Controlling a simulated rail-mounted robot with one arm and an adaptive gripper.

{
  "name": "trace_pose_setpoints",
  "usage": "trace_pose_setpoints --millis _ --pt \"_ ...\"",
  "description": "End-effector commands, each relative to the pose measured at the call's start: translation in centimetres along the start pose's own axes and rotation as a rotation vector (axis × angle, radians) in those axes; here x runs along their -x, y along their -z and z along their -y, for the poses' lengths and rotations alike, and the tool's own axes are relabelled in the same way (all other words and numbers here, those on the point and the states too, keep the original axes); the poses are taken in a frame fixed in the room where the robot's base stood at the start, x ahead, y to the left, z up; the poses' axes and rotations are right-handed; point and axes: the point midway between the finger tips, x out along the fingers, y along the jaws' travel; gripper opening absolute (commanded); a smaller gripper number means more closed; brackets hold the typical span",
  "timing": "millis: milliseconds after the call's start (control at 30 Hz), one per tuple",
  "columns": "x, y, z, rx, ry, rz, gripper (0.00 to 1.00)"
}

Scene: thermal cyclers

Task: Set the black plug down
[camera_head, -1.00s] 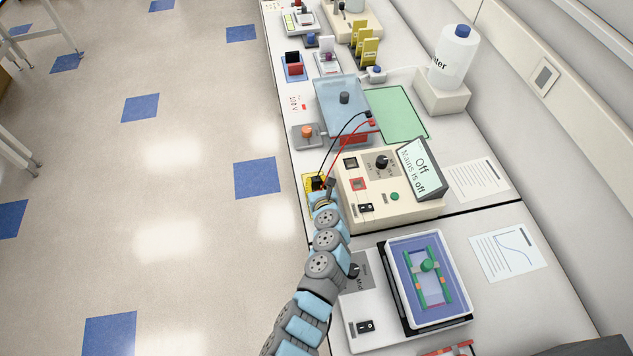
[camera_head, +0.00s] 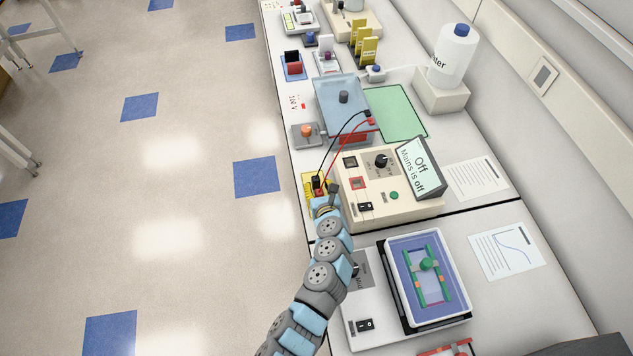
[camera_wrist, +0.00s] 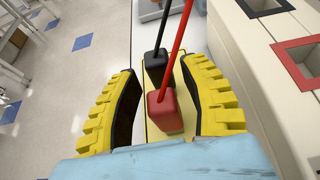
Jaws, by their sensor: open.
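The black plug (camera_head: 317,181) stands on a yellow patch (camera_head: 308,190) at the bench's left edge, its black lead rising from it. In the wrist view the black plug (camera_wrist: 155,66) shows just beyond the red plug (camera_wrist: 164,110), which has a red lead. The red plug (camera_head: 320,191) also shows in the head view. My gripper (camera_wrist: 163,76) is open, its yellow ribbed fingers apart on either side of the plugs, with visible gaps. In the head view my gripper (camera_head: 326,203) is at the near side of the plugs. The plugs' undersides are hidden.
The cream power supply (camera_head: 390,190), its screen reading "Off, Mains is off", stands close to the right of the plugs. The leads run back to the blue-lidded tank (camera_head: 343,100). A machine with a blue tray (camera_head: 428,280) stands nearer. Floor lies left of the bench.

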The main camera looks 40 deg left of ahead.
Motion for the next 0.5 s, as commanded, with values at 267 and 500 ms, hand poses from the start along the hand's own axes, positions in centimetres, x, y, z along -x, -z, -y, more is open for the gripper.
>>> trace_pose_setpoints --millis 267,500 --pt "3.0 0.1 0.0 -0.003 0.0 -0.001 0.44" --pt "5.7 0.2 -0.1 -0.003 0.0 -0.003 0.44"
